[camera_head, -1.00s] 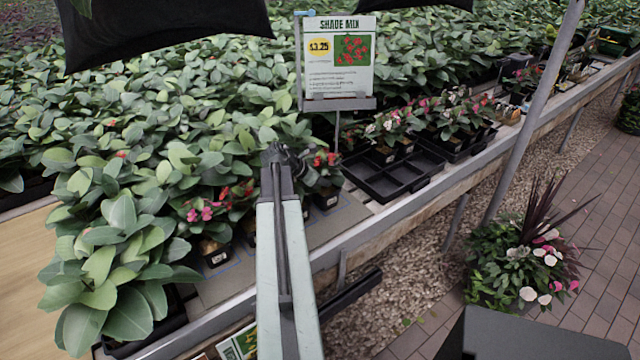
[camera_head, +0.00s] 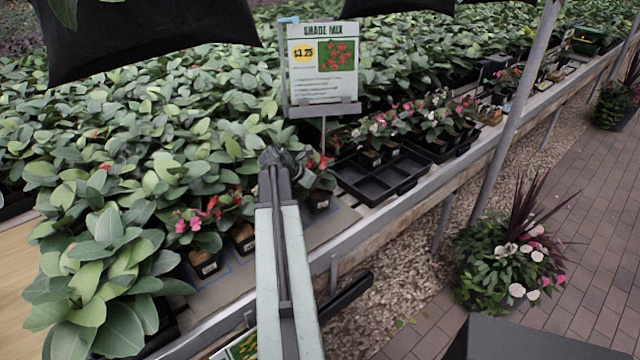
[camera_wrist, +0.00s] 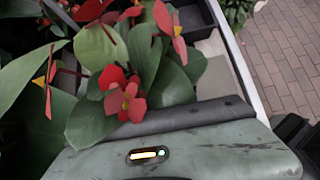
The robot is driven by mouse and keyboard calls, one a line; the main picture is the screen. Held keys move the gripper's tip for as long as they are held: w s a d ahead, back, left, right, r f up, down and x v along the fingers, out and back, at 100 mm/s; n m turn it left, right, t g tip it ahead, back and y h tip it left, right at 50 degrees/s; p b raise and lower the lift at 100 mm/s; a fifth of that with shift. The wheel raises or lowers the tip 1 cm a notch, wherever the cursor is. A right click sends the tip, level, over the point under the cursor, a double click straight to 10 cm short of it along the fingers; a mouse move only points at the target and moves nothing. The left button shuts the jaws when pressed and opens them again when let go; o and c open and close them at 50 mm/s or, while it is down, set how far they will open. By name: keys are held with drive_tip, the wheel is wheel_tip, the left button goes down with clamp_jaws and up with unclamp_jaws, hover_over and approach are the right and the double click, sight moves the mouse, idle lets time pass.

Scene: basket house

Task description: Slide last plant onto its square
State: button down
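A small potted plant with red flowers (camera_head: 320,163) stands on the bench in a dark pot (camera_head: 319,201), just right of my gripper (camera_head: 284,163). In the wrist view, red flowers (camera_wrist: 124,97) and green leaves (camera_wrist: 95,130) fill the space before my gripper and hide its fingertips. I cannot tell whether the fingers touch the pot or are open. Other potted plants, one with pink flowers (camera_head: 187,226), stand to the left. Blue square outlines (camera_head: 222,275) show on the grey bench mat; my arm hides part of the mat.
Dense foliage (camera_head: 150,150) fills the back. A metal rail (camera_head: 350,233) edges the bench; a slanted post (camera_head: 512,110) and floor planter (camera_head: 515,250) are right.

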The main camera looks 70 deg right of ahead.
drive_tip(key=p+v, duration=0.2)
drive_tip(key=v, duration=0.2)
drive_tip(key=p+v, duration=0.3)
drive_tip(key=shift+s+a+r, duration=0.1)
drive_tip(key=shift+a+r, duration=0.05)
drive_tip(key=shift+r, duration=0.25)
drive_tip(key=shift+f, duration=0.15)
